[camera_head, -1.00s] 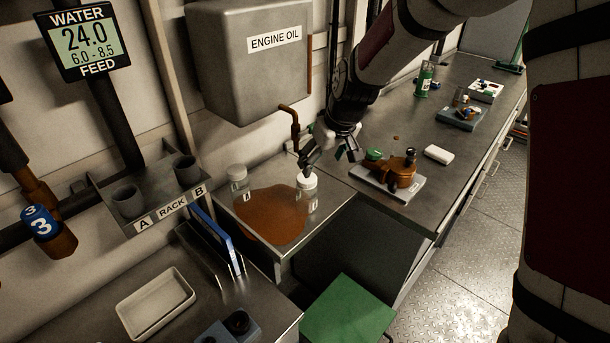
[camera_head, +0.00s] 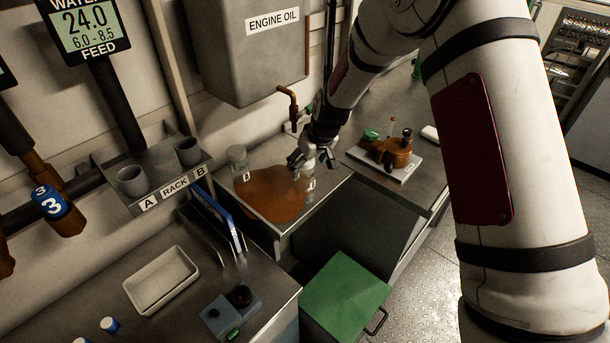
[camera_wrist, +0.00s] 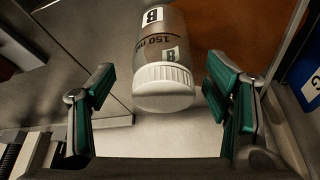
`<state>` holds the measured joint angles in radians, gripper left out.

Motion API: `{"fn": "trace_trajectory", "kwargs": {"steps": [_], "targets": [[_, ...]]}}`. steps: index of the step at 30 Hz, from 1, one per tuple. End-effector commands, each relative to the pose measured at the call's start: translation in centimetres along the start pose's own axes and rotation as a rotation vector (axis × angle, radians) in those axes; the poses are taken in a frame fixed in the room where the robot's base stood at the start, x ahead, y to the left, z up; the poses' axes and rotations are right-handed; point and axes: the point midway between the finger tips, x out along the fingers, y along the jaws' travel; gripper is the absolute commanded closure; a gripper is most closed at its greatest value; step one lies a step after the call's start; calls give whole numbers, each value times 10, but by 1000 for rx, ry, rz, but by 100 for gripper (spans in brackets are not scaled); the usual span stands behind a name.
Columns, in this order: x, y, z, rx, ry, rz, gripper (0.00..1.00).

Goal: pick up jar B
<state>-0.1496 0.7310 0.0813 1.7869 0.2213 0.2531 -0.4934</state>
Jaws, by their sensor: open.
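Jar B is a clear jar with a white ribbed lid, a "B" label and a "150" mark. In the wrist view, jar B (camera_wrist: 163,62) lies between and a little beyond the open fingers of my gripper (camera_wrist: 163,105), with its lid toward me. Neither finger visibly touches it. In the head view, my gripper (camera_head: 303,163) is at jar B (camera_head: 310,181), hiding its lid and part of its body. The jar stands on the steel shelf (camera_head: 330,190) at the right edge of a brown puddle.
Another clear jar (camera_head: 238,160) stands at the puddle's (camera_head: 270,195) back left. The rack (camera_head: 165,188) with two grey cups is left. An oil tank (camera_head: 255,50) with a spout (camera_head: 290,97) is above and behind. A brown device (camera_head: 388,152) stands on the right bench.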

Motion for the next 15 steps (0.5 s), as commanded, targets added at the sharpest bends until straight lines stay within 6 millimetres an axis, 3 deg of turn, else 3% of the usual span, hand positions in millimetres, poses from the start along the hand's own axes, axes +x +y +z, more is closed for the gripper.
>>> {"fn": "trace_trajectory", "kwargs": {"steps": [7, 15], "targets": [[31, -4, 3, -1, -2, -1, 29], [40, -3, 2, -1, 0, 0, 29]]}}
